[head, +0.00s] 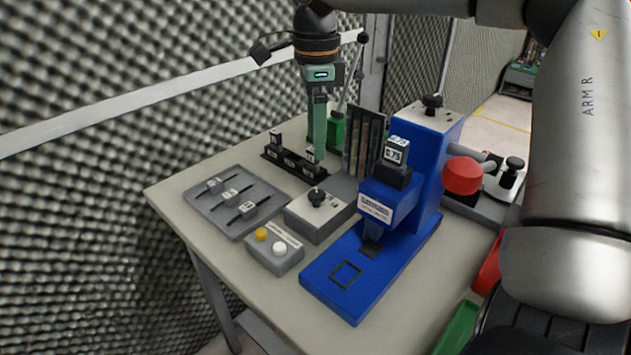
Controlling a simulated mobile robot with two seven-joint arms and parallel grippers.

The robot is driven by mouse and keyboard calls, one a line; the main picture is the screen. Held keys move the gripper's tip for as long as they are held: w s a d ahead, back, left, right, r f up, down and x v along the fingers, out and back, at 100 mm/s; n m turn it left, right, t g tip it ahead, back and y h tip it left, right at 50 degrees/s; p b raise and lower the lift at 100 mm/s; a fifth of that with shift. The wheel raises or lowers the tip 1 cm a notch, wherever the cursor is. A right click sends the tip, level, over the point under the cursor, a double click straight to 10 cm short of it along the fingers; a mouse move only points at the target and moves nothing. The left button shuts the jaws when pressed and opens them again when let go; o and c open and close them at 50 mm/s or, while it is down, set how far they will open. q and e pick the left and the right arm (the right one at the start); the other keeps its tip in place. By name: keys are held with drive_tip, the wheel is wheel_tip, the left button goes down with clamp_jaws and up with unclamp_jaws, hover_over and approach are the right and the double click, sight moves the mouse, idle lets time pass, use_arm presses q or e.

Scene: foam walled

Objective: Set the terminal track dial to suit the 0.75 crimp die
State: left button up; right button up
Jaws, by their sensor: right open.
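A blue crimp press (425,170) stands on the table, with a black die block (397,152) whose white label reads about 0.75. A grey box (320,222) left of the press carries a black knob (317,196). A second black knob (432,102) sits on the grey top of the press. The lettering by both knobs is too small to tell which is the terminal track dial or how either is set. My right gripper (317,155) is open and points down over the black die rack (290,165), behind the grey box. My left gripper is out of view.
A grey tray (232,207) holds several labelled leads. A button box (273,250) has one yellow and one white button. A red knob (462,175) sticks out right of the press. Red and green bins are at lower right. Grey foam walls stand close behind the table.

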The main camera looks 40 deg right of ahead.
sight(316, 193)
wheel_tip(316, 193, down, 12)
drive_tip(key=shift+f+b, duration=0.1)
drive_tip(key=shift+b, duration=0.55)
clamp_jaws()
idle(0.3)
